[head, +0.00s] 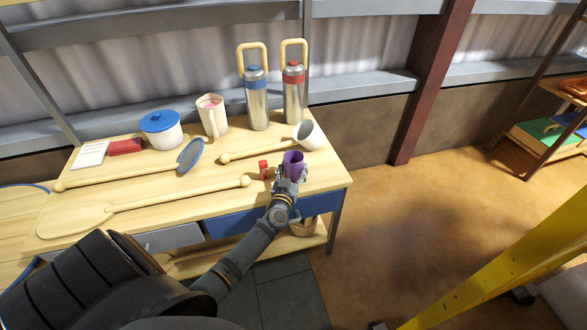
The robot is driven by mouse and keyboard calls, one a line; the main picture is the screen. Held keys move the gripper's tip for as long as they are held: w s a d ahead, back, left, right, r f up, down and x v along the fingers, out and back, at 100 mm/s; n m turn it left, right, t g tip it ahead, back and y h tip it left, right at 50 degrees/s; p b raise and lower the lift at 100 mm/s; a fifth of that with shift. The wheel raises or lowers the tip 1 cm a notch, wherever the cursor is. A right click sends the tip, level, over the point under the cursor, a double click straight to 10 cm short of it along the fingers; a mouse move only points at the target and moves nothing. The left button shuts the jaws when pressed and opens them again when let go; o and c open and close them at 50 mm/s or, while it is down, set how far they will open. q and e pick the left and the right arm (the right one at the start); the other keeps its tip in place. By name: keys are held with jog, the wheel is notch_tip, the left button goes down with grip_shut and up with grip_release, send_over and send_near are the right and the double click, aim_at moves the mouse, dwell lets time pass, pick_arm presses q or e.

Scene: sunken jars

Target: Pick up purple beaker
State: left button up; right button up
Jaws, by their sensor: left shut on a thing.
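The purple beaker (293,162) is near the right front corner of the wooden table (215,187). It looks upright, with its open top facing up. My left gripper (289,176) is at its near side, shut on it, and hides its lower part. I cannot tell whether the beaker's base touches the table. My right gripper is not in view.
A small red item (263,169) stands close left of the gripper. A white-headed ladle (308,135), a blue-ended wooden tool (190,156) and a long paddle (75,219) lie nearby. Two flasks (257,105) (293,98), a cream jug (212,120) and a blue-lidded pot (161,132) stand behind.

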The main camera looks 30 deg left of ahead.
aim_at(293, 157)
pick_arm(q)
jog(key=shift+r, duration=0.15)
jog(key=shift+r+p, duration=0.25)
jog(key=shift+p, duration=0.1)
notch_tip(293, 157, up, 5)
jog(key=p, duration=0.4)
jog(key=shift+f, duration=0.15)
notch_tip(293, 157, up, 5)
jog(key=p, duration=0.4)
jog(key=shift+f, duration=0.2)
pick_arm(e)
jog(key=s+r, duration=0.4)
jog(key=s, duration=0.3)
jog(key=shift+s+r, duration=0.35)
pick_arm(q)
jog(key=o, duration=0.4)
jog(key=c, duration=0.6)
